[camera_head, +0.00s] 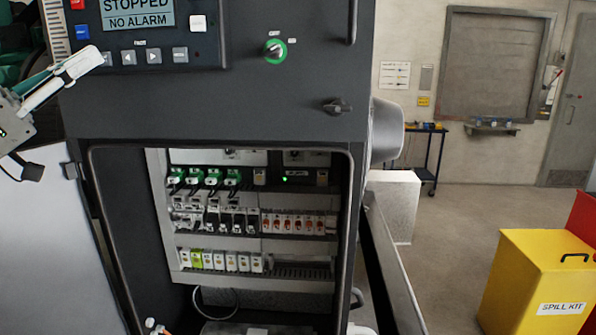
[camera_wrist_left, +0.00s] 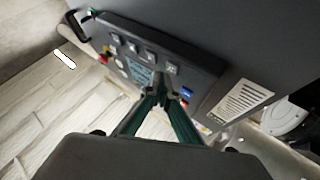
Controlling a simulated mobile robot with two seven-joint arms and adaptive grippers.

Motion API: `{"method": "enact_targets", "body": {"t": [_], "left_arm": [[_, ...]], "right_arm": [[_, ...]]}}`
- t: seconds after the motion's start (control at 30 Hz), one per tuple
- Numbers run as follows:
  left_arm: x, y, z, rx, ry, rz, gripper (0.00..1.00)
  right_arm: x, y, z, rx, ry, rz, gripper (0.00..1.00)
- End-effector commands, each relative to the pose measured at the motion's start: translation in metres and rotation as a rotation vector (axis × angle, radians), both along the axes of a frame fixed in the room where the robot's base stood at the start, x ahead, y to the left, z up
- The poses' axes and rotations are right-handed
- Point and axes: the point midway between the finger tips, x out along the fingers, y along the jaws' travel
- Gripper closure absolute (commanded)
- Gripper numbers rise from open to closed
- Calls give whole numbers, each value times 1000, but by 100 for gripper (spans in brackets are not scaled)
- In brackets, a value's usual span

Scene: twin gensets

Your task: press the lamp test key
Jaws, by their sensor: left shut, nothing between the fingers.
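The control panel (camera_head: 140,40) has a display (camera_head: 138,14) reading STOPPED, NO ALARM. Its lower row holds a leftmost key (camera_head: 107,58) and several lighter keys, some with arrows; a white key (camera_head: 198,23) sits right of the display. The lettering is too small to tell which is the lamp test key. My left gripper (camera_head: 94,60) is shut and empty, its tips beside the leftmost lower key. In the left wrist view, the shut fingertips (camera_wrist_left: 163,80) are near that key (camera_wrist_left: 172,70), over the panel. I cannot tell whether they touch it. My right gripper is out of view.
Below the panel is an open cabinet with rows of breakers (camera_head: 290,222). A green-ringed selector (camera_head: 275,50) and a black handle (camera_head: 338,106) are on the front to the right. A yellow spill kit bin (camera_head: 535,280) stands at right.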

Motion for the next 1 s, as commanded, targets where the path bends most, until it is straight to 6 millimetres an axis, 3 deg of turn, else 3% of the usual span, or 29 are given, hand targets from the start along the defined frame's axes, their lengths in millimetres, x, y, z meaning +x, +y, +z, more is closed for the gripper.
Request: {"method": "enact_targets", "body": {"t": [1.0], "left_arm": [[9, 0, 0, -1, 1, 0, 100]], "right_arm": [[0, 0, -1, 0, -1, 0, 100]]}}
